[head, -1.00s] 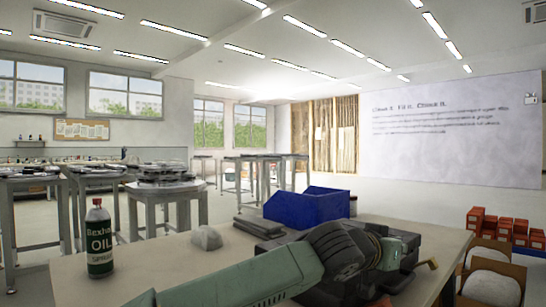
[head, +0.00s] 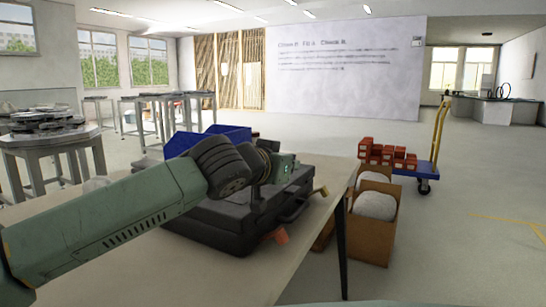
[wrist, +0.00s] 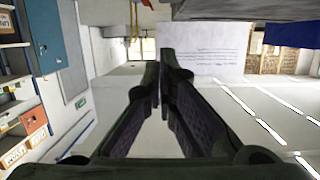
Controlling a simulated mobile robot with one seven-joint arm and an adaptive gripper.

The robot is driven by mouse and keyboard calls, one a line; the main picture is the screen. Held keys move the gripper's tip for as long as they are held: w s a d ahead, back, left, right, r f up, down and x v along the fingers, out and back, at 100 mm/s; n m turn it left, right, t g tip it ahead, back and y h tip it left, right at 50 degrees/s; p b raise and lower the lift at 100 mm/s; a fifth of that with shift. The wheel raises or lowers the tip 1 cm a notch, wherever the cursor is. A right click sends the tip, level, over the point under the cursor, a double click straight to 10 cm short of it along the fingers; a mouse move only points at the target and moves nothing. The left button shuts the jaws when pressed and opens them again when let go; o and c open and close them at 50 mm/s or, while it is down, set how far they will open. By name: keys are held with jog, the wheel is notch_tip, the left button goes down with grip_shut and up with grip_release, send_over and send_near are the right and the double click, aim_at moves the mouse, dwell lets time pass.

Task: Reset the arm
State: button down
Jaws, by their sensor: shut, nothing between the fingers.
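My green arm reaches from the lower left across the workbench (head: 130,275) in the head view, with its wrist over a black case. I cannot make out the fingers there. In the wrist view my gripper (wrist: 158,75) has its two dark fingers together at the tips, with nothing between them. The wrist picture is upside down, with ceiling lights low and a grey surface at the top.
The black case (head: 215,232) and a blue bin (head: 235,133) are on the bench. Cardboard boxes (head: 375,230) stand right of it, beside a blue trolley (head: 428,171) with red bins (head: 384,153). Floor (head: 450,250) at the right is open.

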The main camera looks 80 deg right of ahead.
jog(key=v, duration=0.9)
jog(key=shift+f, duration=0.2)
